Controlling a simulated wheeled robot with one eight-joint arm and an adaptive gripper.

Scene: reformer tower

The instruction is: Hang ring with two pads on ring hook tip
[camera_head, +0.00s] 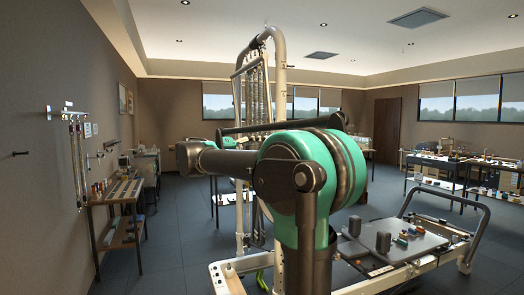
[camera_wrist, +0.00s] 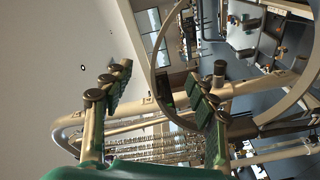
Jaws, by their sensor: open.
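In the wrist view my gripper (camera_wrist: 171,68) is open, with green-padded fingers left and right. A large thin ring (camera_wrist: 152,75) fills the upper right of that view; its left arc runs between the fingers. The right finger covers part of it, and the top is cut off. In the head view my arm blocks the middle and my gripper does not show. The ring hook tip cannot be identified; a dark wall peg (camera_head: 19,154) sticks out at far left.
A white tower frame (camera_head: 280,50) with hanging chains or springs (camera_head: 256,95) stands just behind my arm. The reformer bed (camera_head: 375,240) lies at lower right. A shelf table (camera_head: 118,192) stands along the left wall, and tables (camera_head: 440,162) at right. Floor at left is clear.

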